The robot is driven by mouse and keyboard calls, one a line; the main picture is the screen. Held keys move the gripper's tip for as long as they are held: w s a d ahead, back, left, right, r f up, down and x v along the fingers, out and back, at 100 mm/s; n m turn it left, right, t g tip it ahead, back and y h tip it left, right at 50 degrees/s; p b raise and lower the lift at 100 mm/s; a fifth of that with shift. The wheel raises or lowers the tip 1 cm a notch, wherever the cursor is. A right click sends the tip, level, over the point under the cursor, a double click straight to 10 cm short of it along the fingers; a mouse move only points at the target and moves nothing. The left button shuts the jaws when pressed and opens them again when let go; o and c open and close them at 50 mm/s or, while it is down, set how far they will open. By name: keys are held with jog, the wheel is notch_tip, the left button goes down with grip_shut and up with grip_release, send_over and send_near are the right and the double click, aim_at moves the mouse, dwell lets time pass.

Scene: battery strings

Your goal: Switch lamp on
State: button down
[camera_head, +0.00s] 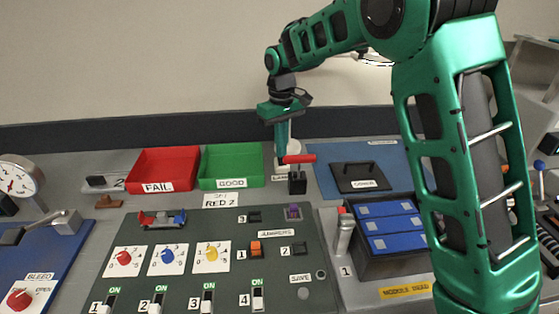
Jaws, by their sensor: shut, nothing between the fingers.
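My gripper (283,153) is shut and points down at the back of the bench, just right of the green tray. Its tip is close to a short red bar (299,159) above a small black block (297,183). I cannot tell whether they touch. A whitish round part (293,147) shows behind the gripper tip and is mostly hidden. A pale disc-like edge (375,62) beneath my arm may be part of a lamp, but my arm covers most of it. I cannot tell which part is the lamp's switch or whether it is lit.
A red FAIL tray (165,152) and a green GOOD tray (231,150) stand left of the gripper. A dark panel (180,215) with knobs and switches lies in front. A black lidded plate (358,165) and a blue-topped battery box (388,224) are at right.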

notch_tip(320, 180, up, 6)
jog(key=shift+r, duration=0.25)
dwell(0.5)
